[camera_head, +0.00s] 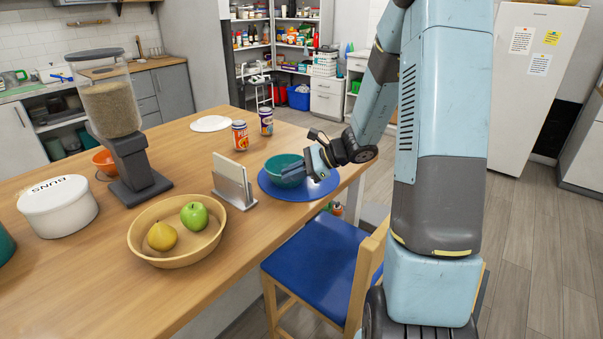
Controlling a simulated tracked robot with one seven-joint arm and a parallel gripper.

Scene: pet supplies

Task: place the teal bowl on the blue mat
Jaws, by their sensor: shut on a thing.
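The teal bowl (283,164) is upright over the blue mat (272,191), a round mat near the right edge of the wooden table. The bowl appears to be on or just above the mat; I cannot tell if its base touches. My gripper (297,172) reaches in from the right and is shut on the bowl's near right side. The fingers hide part of the bowl's rim and wall.
A napkin holder (234,181) stands just left of the mat. A wooden fruit bowl (150,243), a white bin (57,206) and a food dispenser (127,150) are further left. A blue-seated chair (318,262) stands below the table edge.

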